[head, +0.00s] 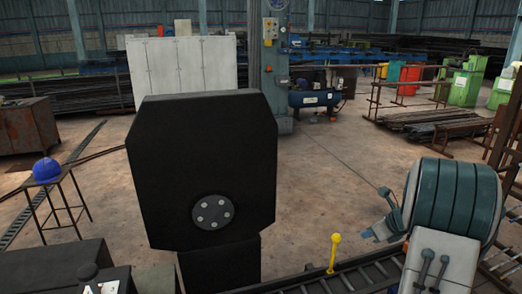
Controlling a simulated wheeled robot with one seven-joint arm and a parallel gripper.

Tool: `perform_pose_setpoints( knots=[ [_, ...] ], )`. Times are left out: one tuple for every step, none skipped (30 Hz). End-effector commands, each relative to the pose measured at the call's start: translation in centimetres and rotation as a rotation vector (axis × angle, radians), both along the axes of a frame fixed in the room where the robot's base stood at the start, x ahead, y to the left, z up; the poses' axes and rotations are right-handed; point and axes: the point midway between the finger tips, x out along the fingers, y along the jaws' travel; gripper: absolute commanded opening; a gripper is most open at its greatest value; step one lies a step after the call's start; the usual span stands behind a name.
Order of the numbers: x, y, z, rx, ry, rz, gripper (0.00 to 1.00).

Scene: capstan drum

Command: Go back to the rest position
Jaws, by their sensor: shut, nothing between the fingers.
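My gripper does not show in the head view, so its fingers and pose cannot be seen. A teal drum with several dark bands (455,197) stands at the right, on its side. Small grey-blue and dark fittings stick out at its left end. A pale housing (440,262) with two dark levers is below the drum and is cut off by the bottom edge.
A large black eight-sided panel (200,150) with a bolted round plate fills the centre and hides the floor behind. A yellow-topped lever (335,250) rises beside a dark slatted rail (365,277). A blue helmet (46,170) sits on a stand. Open floor (335,160) lies right of the panel.

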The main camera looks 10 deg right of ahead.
Motion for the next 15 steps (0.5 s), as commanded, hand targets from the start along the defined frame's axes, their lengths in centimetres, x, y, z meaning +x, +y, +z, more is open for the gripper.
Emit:
perform_pose_setpoints(
  knots=[
    [-0.4,1.7,1.1,-0.038,-0.011,0.074,0.00],
    [-0.7,2.8,1.7,-0.067,-0.018,0.127,0.00],
    [-1.3,4.3,2.5,-0.110,-0.027,0.209,0.00],
    [-1.8,5.6,3.2,-0.146,-0.035,0.276,0.00],
    [-2.4,6.9,3.8,-0.183,-0.044,0.346,0.00],
    [-3.3,8.6,4.6,-0.233,-0.055,0.443,0.00],
    [-4.0,9.7,5.1,-0.272,-0.064,0.514,0.00],
    [-4.8,10.9,5.6,-0.310,-0.074,0.586,0.00],
    [-5.8,12.3,6.3,-0.360,-0.087,0.679,0.00],
    [-6.6,13.4,6.7,-0.398,-0.096,0.751,0.00],
    [-7.5,14.3,7.1,-0.436,-0.107,0.821,0.00],
    [-8.6,15.6,7.6,-0.487,-0.121,0.916,0.00],
    [-9.6,16.5,7.9,-0.524,-0.131,0.987,0.00],
    [-10.5,17.4,8.2,-0.563,-0.142,1.058,0.00],
    [-11.7,18.4,8.5,-0.613,-0.156,1.153,0.00]
  ],
)
